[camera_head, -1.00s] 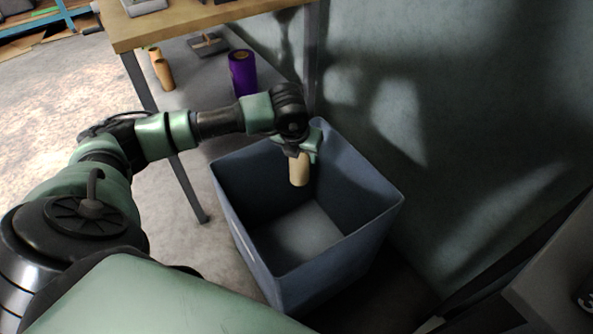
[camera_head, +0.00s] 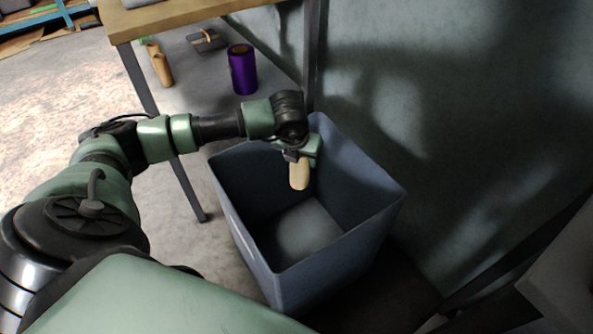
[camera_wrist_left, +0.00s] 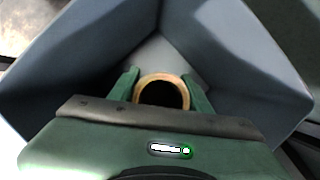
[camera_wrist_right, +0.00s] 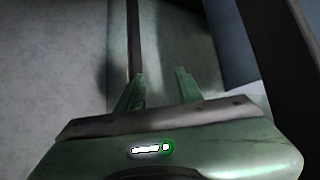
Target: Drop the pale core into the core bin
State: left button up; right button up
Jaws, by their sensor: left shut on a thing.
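The pale core (camera_head: 299,174) is a tan hollow tube. It hangs from my left gripper (camera_head: 300,158) within the mouth of the blue-grey core bin (camera_head: 250,245). In the left wrist view the fingers (camera_wrist_left: 163,88) are shut on the core, whose open ring end (camera_wrist_left: 162,79) faces the camera, with the bin's walls (camera_wrist_left: 245,60) around it. The bin's visible floor is bare. My right gripper (camera_wrist_right: 155,90) shows in the right wrist view with its fingers apart and nothing between them.
A wooden-topped table (camera_head: 190,14) stands behind the bin, its grey leg (camera_head: 188,185) close to the bin's left side. Beneath it are a purple roll (camera_head: 242,70), tan tubes (camera_head: 161,66) and a dark tray (camera_head: 207,42). A dark green wall (camera_head: 450,110) rises at right.

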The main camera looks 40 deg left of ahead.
pick_arm(q)
jog(key=o, duration=1.5)
jog(key=shift+c, duration=0.2)
jog(key=shift+s+r, duration=0.1)
jog(key=shift+r, duration=0.2)
jog(key=p+v, duration=0.1)
jog(key=v, duration=0.6)
jog(key=shift+s+r+p, duration=0.1)
jog(key=shift+p, duration=0.25)
pick_arm(e)
jog(key=s+d+f+g+h, duration=0.1)
jog(key=s+f+g, duration=0.3)
jog(key=s, duration=0.4)
jog(key=shift+d, duration=0.85)
pick_arm(q)
jog(key=shift+s, duration=0.1)
